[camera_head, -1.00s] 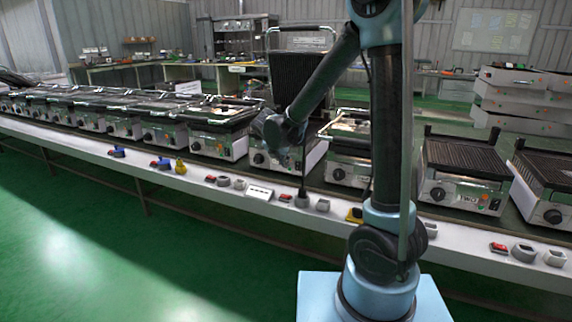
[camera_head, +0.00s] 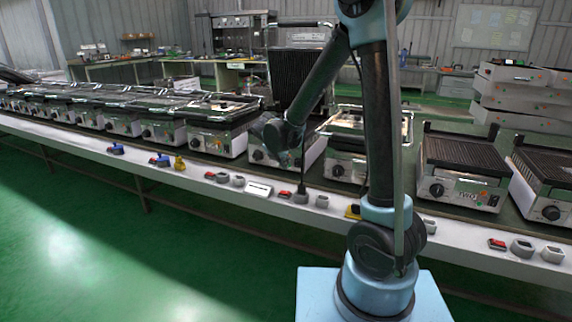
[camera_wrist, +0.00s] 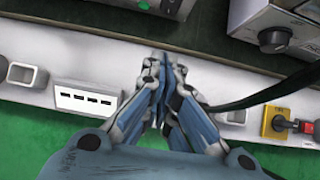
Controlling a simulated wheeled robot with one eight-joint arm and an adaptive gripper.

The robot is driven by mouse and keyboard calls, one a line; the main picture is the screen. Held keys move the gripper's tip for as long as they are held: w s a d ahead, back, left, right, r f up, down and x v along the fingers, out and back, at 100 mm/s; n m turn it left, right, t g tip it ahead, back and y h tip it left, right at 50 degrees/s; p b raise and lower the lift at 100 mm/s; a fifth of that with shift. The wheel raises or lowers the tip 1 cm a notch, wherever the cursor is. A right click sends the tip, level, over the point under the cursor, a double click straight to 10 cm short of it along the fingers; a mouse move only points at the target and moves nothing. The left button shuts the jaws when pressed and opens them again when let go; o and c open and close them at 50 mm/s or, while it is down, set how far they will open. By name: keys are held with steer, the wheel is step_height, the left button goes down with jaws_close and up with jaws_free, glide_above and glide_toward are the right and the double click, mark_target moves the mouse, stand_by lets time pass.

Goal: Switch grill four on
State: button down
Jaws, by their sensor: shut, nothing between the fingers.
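A row of grills runs along the long bench. One grill (camera_head: 262,157) with its ribbed lid raised stands behind my arm's end; my arm hides part of it, and I cannot read its label. The grill to the right of my arm (camera_head: 462,187) appears labelled TWO. In the wrist view my gripper (camera_wrist: 160,58) is shut and empty, pointing at the bench's front strip. A grill with a black knob (camera_wrist: 272,40) lies beyond it to the upper right, apart from the fingers. The fingers hide the strip directly beneath them.
A black cable (camera_wrist: 262,92) runs close to my gripper's right side. Green floor lies in front.

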mark_target(297, 163)
steer(key=x, duration=0.7)
steer(key=shift+w+d+f, duration=0.1)
steer(key=shift+w+f, duration=0.1)
steer(key=shift+f, duration=0.15)
steer(key=w, duration=0.2)
steer(key=w+d, duration=0.1)
steer(key=shift+f, duration=0.25)
steer(key=shift+w+d+f, duration=0.1)
steer(key=shift+w+d, duration=0.1)
steer(key=shift+w, duration=0.25)
steer(key=shift+w+d+f, duration=0.15)
steer(key=shift+w, duration=0.1)
steer(key=shift+r, duration=0.85)
